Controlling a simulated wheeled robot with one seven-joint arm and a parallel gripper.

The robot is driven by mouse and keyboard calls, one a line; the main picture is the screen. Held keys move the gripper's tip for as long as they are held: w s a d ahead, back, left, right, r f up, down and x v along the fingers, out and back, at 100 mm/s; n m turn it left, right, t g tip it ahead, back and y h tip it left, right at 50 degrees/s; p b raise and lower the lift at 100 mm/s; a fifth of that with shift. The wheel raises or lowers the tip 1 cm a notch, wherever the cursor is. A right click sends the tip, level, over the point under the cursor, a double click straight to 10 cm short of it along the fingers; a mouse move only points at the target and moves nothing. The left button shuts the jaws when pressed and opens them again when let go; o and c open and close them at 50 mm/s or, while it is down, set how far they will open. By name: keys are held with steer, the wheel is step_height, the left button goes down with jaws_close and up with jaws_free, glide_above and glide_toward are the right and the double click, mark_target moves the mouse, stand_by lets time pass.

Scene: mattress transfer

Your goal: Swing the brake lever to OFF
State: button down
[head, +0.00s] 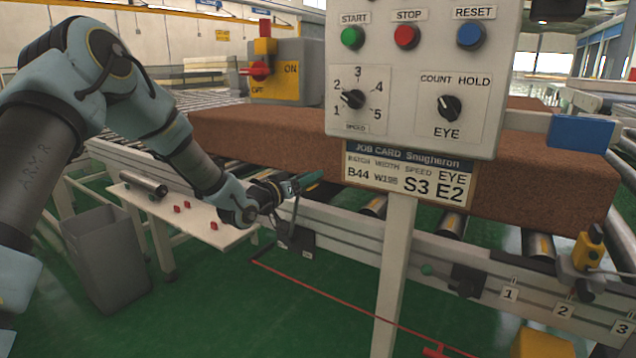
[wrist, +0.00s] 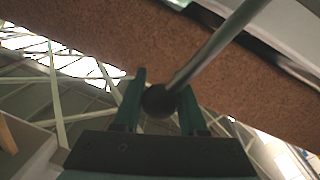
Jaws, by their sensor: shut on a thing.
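The brake lever (wrist: 212,48) is a thin metal rod with a dark ball knob (wrist: 160,100), seen close up in the wrist view. My gripper (wrist: 160,102) is shut on the knob, with one green finger on each side of it. In the head view my gripper (head: 307,182) is at the conveyor's near side, left of the control panel post. The lever shows there as a thin dark rod (head: 295,212) below the fingers, above a black plate (head: 300,240) on the rail. Small labels by the plate are too small to read.
A brown mattress block (head: 255,132) lies on the rollers just behind my gripper. The control panel (head: 415,75) and its post (head: 393,270) stand to the right. A grey bin (head: 105,258) and low shelf (head: 185,215) are left.

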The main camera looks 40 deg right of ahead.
steer(key=w+a+f+n+t, duration=0.1)
steer(key=w+a+n, duration=0.2)
steer(key=w+n, duration=0.5)
steer(key=shift+w+a+f+h, duration=0.15)
steer(key=shift+w+a+h, duration=0.15)
steer(key=shift+w, duration=2.25)
steer(key=shift+c, duration=2.4)
jaws_free()
steer(key=shift+o, duration=0.2)
steer(key=v, duration=1)
steer(key=shift+a+b, duration=0.35)
steer(key=shift+f, duration=0.1)
